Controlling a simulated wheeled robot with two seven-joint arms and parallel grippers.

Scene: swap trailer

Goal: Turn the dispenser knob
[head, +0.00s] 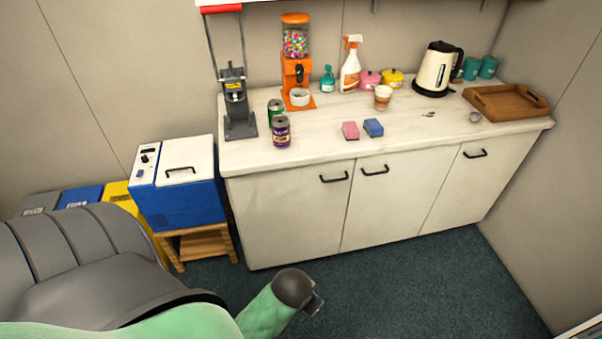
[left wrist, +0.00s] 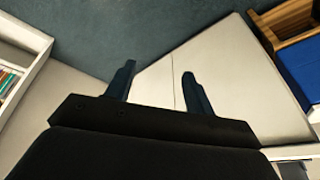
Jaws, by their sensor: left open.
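The orange candy dispenser (head: 288,74) stands upright at the back left of the counter, with a clear globe of colourful candies on top. Its dark knob (head: 299,73) is on the front, and a white bowl (head: 300,97) sits below it. My left gripper (head: 316,301) is low in front of the cabinets, well below and apart from the dispenser. In the left wrist view its two fingers (left wrist: 160,85) are spread with nothing between them; the dispenser is not seen there. My right gripper is not in view.
The white counter (head: 430,130) holds a grey can crusher (head: 238,110) left of the dispenser and two cans (head: 281,132) in front. A spray bottle (head: 350,70), sponges (head: 350,131), kettle (head: 437,70) and wooden tray (head: 506,101) stand to the right. A blue cooler (head: 182,205) is at left.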

